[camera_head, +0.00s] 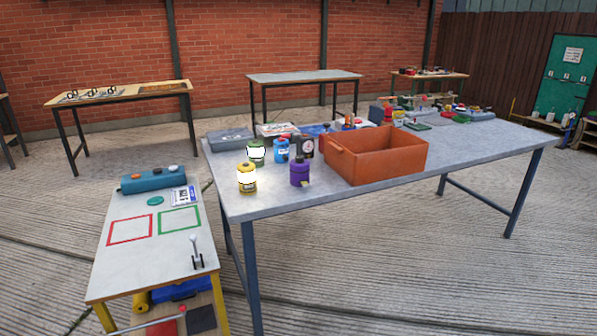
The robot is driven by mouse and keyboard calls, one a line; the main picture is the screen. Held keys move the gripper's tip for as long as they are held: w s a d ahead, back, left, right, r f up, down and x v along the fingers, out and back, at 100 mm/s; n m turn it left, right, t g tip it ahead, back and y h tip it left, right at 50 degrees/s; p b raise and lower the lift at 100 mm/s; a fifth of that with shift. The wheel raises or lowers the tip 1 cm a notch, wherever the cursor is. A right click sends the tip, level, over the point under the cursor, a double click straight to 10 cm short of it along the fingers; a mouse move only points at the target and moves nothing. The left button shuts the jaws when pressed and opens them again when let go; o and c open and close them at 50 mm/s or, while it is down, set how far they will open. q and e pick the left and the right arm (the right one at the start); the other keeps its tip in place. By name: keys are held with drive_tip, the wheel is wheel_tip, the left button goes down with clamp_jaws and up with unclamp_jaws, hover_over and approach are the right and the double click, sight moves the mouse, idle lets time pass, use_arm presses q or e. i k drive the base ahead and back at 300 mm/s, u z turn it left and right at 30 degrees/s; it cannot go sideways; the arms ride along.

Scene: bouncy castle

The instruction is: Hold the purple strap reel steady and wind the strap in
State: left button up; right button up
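A purple reel (300,172) stands upright on the grey metal table (480,160), near its front edge and just left of the orange crate. A small pale tab shows low on its right side; I cannot tell whether this is the strap end. A yellow-and-white reel-like object (247,178) stands to its left. A green-and-white one (256,152) and a blue one (281,150) stand behind it. Neither of my grippers shows in the head view.
An orange crate (375,168) takes up the middle of the table. A dark device (306,146) and a grey case (230,139) stand behind the reels. A lower white-topped bench (130,262) with a lever (195,252) is at front left.

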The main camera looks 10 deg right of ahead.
sight(298, 159)
drive_tip(key=k, duration=0.25)
drive_tip(key=z, duration=1.35)
drive_tip(key=i, duration=1.3)
drive_tip(key=u, duration=0.8)
drive_tip(key=i, duration=1)
drive_tip(key=u, duration=1)
